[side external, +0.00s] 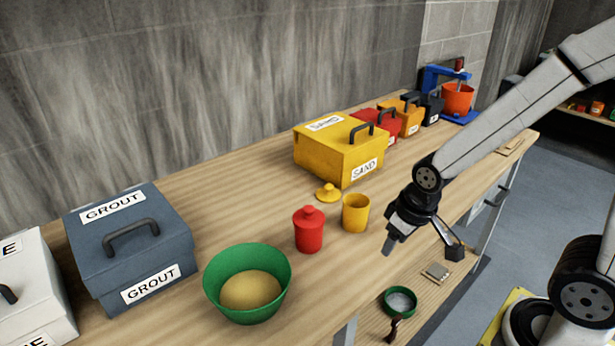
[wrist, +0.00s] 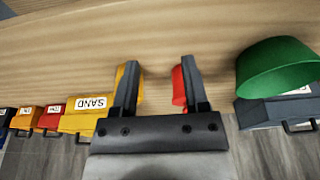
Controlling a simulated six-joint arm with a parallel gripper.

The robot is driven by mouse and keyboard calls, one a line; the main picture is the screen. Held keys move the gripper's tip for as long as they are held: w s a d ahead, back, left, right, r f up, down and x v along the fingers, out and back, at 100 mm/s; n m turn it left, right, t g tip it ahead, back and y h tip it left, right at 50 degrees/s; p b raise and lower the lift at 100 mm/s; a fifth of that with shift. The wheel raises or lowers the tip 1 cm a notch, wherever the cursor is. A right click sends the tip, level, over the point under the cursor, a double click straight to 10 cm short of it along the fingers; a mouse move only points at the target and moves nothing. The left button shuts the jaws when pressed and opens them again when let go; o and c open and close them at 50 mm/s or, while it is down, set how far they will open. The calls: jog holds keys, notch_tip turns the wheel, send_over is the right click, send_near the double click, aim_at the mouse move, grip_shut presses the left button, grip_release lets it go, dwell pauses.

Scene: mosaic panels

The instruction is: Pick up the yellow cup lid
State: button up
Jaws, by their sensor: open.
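The yellow lid (side external: 328,192) lies on the bench in the side view, its knob up, in front of the yellow SAND box and behind the yellow cup. The yellow cup (side external: 355,213) stands upright and uncovered. My gripper (side external: 390,243) is above the bench, to the right of the cup and apart from the lid. In the wrist view my gripper (wrist: 160,63) is open, with nothing between its fingers. Yellow shows around the left finger, partly hidden; I cannot tell there whether it is cup or lid.
A red lidded cup (side external: 309,231) stands left of the yellow cup. A green bowl (side external: 247,302) of tan material is nearer the camera. The SAND box (side external: 338,155), GROUT box (side external: 128,240) and other boxes line the back. A small green dish (side external: 400,302) sits lower right.

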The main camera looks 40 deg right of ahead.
jog(key=w+d+m, duration=0.1)
jog(key=w+d, duration=0.2)
jog(key=w, duration=0.6)
jog(key=w+d, duration=0.2)
jog(key=w, duration=0.7)
jog(key=m+g, duration=0.1)
send_over(329, 186)
jog(key=s, duration=0.1)
jog(key=shift+a+f, duration=0.15)
jog(key=shift+f, duration=0.9)
jog(key=shift+w+f, duration=0.1)
jog(key=shift+f, duration=1.25)
jog(key=shift+w+f, duration=0.2)
jog(key=shift+f, duration=1.1)
jog(key=shift+w+f, duration=0.2)
jog(key=shift+f, duration=1.05)
grip_shut()
